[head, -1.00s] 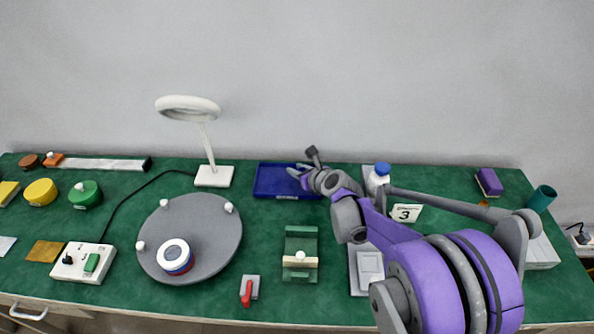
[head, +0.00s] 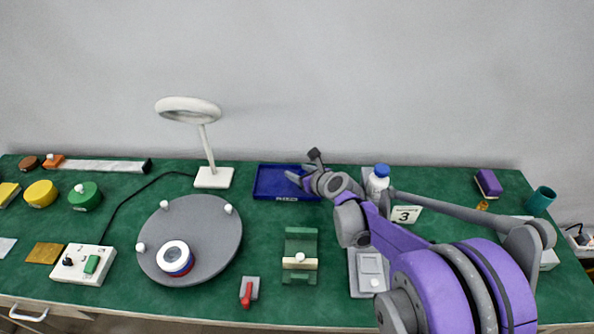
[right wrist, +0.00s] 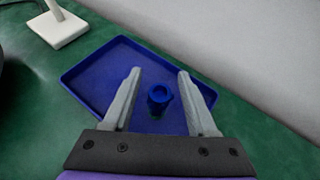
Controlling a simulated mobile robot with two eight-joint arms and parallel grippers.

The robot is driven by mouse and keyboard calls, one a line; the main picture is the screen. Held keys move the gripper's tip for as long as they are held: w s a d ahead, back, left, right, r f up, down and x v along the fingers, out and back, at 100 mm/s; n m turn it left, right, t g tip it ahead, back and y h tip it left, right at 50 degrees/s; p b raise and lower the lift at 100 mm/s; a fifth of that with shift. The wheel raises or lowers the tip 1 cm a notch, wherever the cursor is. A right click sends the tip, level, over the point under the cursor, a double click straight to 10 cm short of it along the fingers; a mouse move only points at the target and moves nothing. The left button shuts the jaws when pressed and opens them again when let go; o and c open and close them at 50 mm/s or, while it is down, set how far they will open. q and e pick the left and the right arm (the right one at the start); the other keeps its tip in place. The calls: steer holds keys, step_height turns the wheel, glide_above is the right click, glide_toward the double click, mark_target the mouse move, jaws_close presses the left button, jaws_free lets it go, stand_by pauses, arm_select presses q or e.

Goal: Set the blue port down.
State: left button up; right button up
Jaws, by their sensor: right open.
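The blue port (right wrist: 159,97) is a small, dark blue piece with a round opening at its top. It appears to stand upright in the blue tray (right wrist: 93,75), towards the near side. In the right wrist view my right gripper (right wrist: 159,74) is open, with one grey finger on each side of the port and a gap on both sides. In the head view my right gripper (head: 300,175) is over the right part of the blue tray (head: 270,181). The port cannot be made out there. My left gripper is not in view.
A white ring lamp (head: 213,178) stands left of the tray. A grey turntable (head: 205,222) with a red, white and blue canister (head: 175,257) is at front left. A green stand (head: 301,242) is in front of the tray. A white bottle with a blue cap (head: 379,180) stands near my right arm.

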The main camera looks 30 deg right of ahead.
steer(key=p+v, duration=0.1)
steer(key=v, duration=0.9)
steer(key=shift+s, duration=0.35)
steer(key=shift+s, duration=0.1)
